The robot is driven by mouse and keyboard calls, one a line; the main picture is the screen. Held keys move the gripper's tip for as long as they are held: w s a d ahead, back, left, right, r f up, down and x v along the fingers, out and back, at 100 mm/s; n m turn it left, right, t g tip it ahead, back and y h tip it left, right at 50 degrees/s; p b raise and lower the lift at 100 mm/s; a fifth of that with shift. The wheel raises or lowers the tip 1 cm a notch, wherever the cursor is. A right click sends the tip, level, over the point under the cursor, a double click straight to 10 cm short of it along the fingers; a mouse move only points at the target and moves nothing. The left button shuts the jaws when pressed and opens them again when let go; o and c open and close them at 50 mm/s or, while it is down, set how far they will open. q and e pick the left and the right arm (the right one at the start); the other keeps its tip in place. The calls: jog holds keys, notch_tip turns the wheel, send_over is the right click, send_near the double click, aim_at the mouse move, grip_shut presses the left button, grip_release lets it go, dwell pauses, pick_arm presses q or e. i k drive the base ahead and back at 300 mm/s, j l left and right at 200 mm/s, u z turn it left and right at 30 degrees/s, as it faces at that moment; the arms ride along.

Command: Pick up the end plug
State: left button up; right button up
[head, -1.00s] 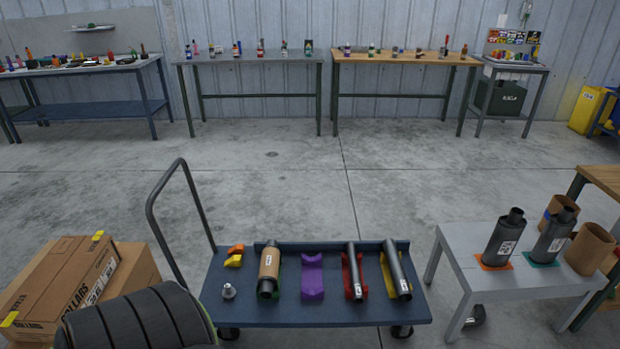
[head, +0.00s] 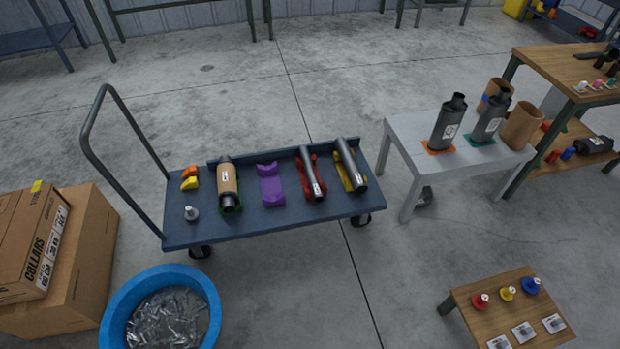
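A small grey flanged piece with a pale top (head: 191,213), which looks like an end plug, stands upright at the front left of the blue cart (head: 240,228). Red (head: 480,301), yellow (head: 507,294) and blue (head: 531,286) plug-like pieces with pale tops stand on a small wooden table (head: 470,318) at the lower right. The frames do not settle which of these is the end plug. Neither of my grippers is in view.
The cart also holds a brown-wrapped muffler (head: 228,180), a purple cradle (head: 271,184) and two dark tubes in red and yellow cradles. A blue tub of metal pieces (head: 208,285) and cardboard boxes (head: 85,265) stand at lower left. A grey table (head: 405,150) holds dark mufflers.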

aim_at(506, 293)
jog(key=z, duration=1.9)
